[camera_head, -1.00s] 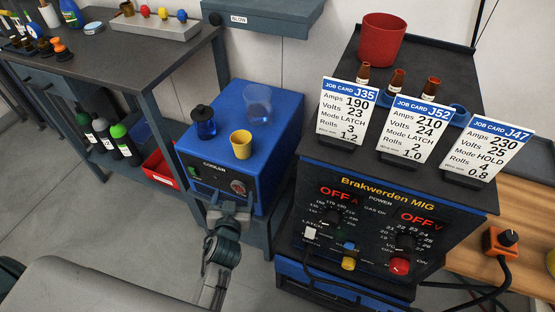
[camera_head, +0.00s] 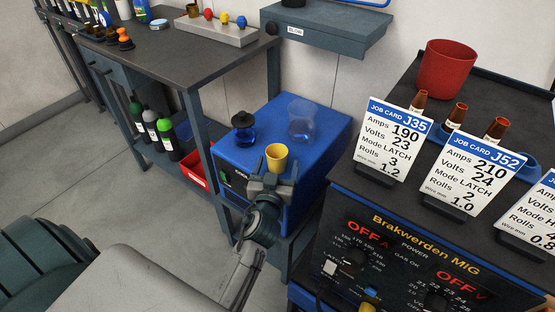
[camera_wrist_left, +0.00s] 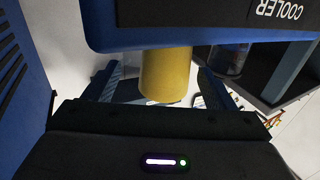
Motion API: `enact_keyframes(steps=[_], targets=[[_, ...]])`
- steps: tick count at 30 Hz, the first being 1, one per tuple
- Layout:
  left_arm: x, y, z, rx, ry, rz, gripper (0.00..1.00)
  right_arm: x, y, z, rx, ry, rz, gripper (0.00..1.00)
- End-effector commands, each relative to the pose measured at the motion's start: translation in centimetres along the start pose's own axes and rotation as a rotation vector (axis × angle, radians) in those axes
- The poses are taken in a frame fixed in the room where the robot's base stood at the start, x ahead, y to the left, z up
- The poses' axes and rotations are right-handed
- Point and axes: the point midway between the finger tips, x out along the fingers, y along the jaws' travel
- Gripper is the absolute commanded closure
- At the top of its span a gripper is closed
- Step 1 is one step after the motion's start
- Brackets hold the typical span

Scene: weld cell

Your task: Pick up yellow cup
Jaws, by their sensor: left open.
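The yellow cup (camera_head: 277,157) stands upright near the front edge of the blue cooler box's top (camera_head: 258,144). My left gripper (camera_head: 272,178) is open, right at the cup's near side. In the left wrist view, which shows the scene upside down, the cup (camera_wrist_left: 166,75) sits between the two spread fingers of the left gripper (camera_wrist_left: 163,84), with a gap on each side. The cup's lower part is partly covered by the gripper in the head view. My right gripper is not in view.
The welder with job cards (camera_head: 393,142) rises at the right, a dark workbench (camera_head: 150,52) at the left. A shelf (camera_head: 330,32) hangs behind.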

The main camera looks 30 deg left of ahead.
Motion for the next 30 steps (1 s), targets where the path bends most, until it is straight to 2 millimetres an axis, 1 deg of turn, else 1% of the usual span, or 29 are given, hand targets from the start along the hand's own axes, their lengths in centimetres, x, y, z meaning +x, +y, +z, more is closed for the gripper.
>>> enact_keyframes(steps=[2,9,12,20,23,27,28,30], targets=[[0.6,-0.1,0.0,0.002,0.0,0.0,0.22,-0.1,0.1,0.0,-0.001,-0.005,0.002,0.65],[4.2,-0.6,0.2,0.002,0.001,0.0,0.22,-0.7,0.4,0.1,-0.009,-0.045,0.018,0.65],[5.0,-0.6,0.3,0.002,0.0,0.0,0.22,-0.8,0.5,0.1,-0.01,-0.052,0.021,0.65],[5.3,-0.6,0.3,0.0,-0.001,0.0,0.22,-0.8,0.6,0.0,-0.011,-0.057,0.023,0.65],[5.2,-0.6,0.3,0.0,-0.001,0.0,0.4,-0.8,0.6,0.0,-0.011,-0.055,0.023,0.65],[5.2,-0.6,0.3,0.0,-0.001,0.0,0.67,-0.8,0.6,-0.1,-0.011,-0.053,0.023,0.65],[5.2,-0.6,0.3,0.0,-0.001,0.0,0.7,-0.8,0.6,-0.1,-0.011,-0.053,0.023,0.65],[5.2,-0.6,0.3,0.0,-0.001,0.0,0.7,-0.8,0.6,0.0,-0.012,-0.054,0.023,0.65]])
